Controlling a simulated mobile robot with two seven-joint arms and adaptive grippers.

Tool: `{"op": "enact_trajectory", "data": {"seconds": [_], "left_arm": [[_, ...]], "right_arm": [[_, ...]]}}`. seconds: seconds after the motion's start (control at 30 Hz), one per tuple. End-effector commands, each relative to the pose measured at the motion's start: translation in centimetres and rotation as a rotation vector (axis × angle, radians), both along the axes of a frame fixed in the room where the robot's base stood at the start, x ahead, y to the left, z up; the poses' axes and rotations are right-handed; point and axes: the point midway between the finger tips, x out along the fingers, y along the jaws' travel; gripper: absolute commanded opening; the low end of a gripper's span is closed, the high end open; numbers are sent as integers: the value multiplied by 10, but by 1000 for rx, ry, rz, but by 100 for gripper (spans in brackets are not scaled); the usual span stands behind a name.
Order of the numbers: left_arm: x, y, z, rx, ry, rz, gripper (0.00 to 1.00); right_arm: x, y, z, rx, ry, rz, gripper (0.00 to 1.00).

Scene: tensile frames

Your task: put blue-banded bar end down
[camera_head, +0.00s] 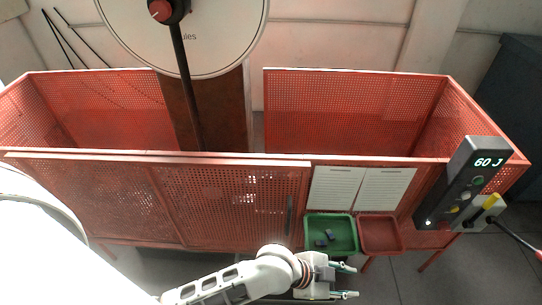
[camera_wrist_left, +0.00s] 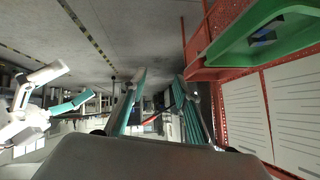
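Small dark bars (camera_head: 325,239) lie in a green tray (camera_head: 354,237) at the front of the red cage. In the left wrist view, a dark bar with a bluish patch (camera_wrist_left: 264,36) shows in the green tray (camera_wrist_left: 231,52). I cannot make out a clear blue band in the head view. My left gripper (camera_head: 350,281) is open and empty, below and in front of the green tray. Its two teal-padded fingers (camera_wrist_left: 158,108) stand apart in the wrist view. My right gripper (camera_wrist_left: 62,108) shows only at the left of the wrist view; its opening is unclear.
An empty red tray (camera_head: 380,236) sits right of the green one. Two paper sheets (camera_head: 361,189) hang above them. A control box reading 60 J (camera_head: 468,180) stands at the right. A pendulum arm (camera_head: 185,85) hangs before a round dial (camera_head: 222,40) behind the cage (camera_head: 225,200).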

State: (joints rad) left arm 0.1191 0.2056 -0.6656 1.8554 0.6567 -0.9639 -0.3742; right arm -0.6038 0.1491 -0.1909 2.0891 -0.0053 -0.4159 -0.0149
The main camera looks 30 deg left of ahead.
Motion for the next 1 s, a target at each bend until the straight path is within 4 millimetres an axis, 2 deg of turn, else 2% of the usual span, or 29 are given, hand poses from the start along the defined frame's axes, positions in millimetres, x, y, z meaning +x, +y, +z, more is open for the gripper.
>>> {"op": "enact_trajectory", "data": {"seconds": [0.17, 0.3, 0.4, 0.5, 0.6, 0.7, 1.0], "left_arm": [[-23, 70, -21, -82, 42, 318, 31], [-49, 137, -33, -102, 40, 534, 31], [-71, 182, -37, -97, 26, 649, 31], [-90, 215, -37, -88, 10, 725, 31], [-103, 235, -36, -77, -2, 766, 31], [-108, 244, -35, -73, -10, 783, 31], [-107, 244, -34, -73, -12, 784, 31]], "right_arm": [[-1, 0, -2, 1, 4, -2, 100], [-2, 1, -3, 4, 7, -5, 100], [-2, 1, -3, 5, 7, -6, 100], [-3, 2, -3, 6, 8, -7, 100], [-3, 1, -3, 5, 9, -7, 100], [-3, 2, -2, 6, 7, -7, 100], [-1, 1, 2, 4, 0, -4, 100]]}}
